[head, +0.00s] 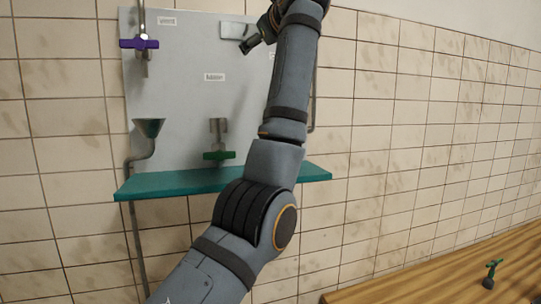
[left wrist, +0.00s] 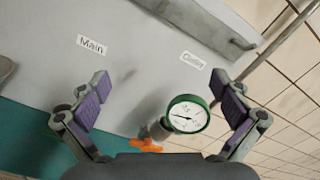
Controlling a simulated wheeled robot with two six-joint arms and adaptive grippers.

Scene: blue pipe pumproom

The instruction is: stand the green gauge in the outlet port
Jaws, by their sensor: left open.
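The green gauge (left wrist: 188,113), with a green rim and white dial, shows between the fingers of my left gripper (left wrist: 160,82) in the left wrist view. Those fingers are open, with clear gaps on both sides of the gauge. A label reading roughly "Outlet" (left wrist: 193,60) is on the panel just above the gauge. A grey pipe fitting (left wrist: 158,130) is beside the gauge; whether the gauge is seated in a port cannot be told. In the head view my left gripper (head: 252,36) is at the panel's top right. The gauge is hidden there. My right gripper is out of view.
The grey panel (head: 185,95) carries a purple handle (head: 139,43), a funnel (head: 149,128) and a green handle (head: 219,155) above a teal shelf (head: 160,185). An orange handle (left wrist: 145,146) is near the gauge. A small green-topped object (head: 491,270) stands on the wooden bench (head: 440,283).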

